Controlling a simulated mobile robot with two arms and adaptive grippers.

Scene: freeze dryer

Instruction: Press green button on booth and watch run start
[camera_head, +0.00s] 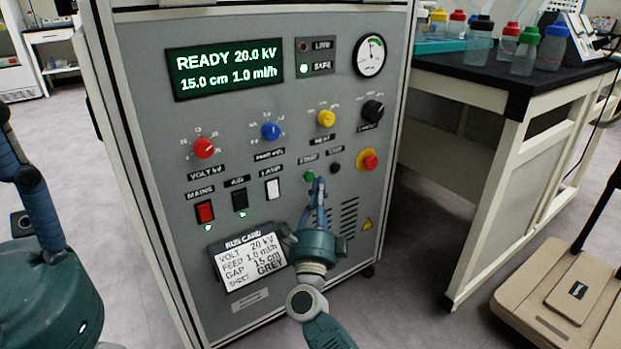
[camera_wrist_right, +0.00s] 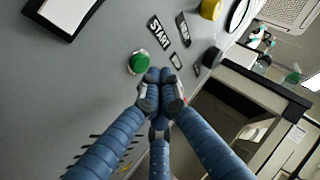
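The green start button (camera_head: 309,177) is on the grey front panel of the booth (camera_head: 330,60), below the knobs. It also shows in the right wrist view (camera_wrist_right: 138,63), under a START label. My right gripper (camera_head: 319,182) has its fingertips just beside and slightly below the green button. In the right wrist view its blue fingers (camera_wrist_right: 160,78) are closed together with nothing between them. Whether a fingertip touches the panel cannot be told. The booth display (camera_head: 226,66) reads READY 20.0 kV, 15.0 cm, 1.0 ml/h.
A black stop button (camera_head: 335,168) and a red emergency knob on yellow (camera_head: 368,160) sit right of the green button. A run card (camera_head: 248,262) is below left. A bench (camera_head: 500,80) with bottles stands to the right. The SAFE lamp (camera_head: 304,69) glows green.

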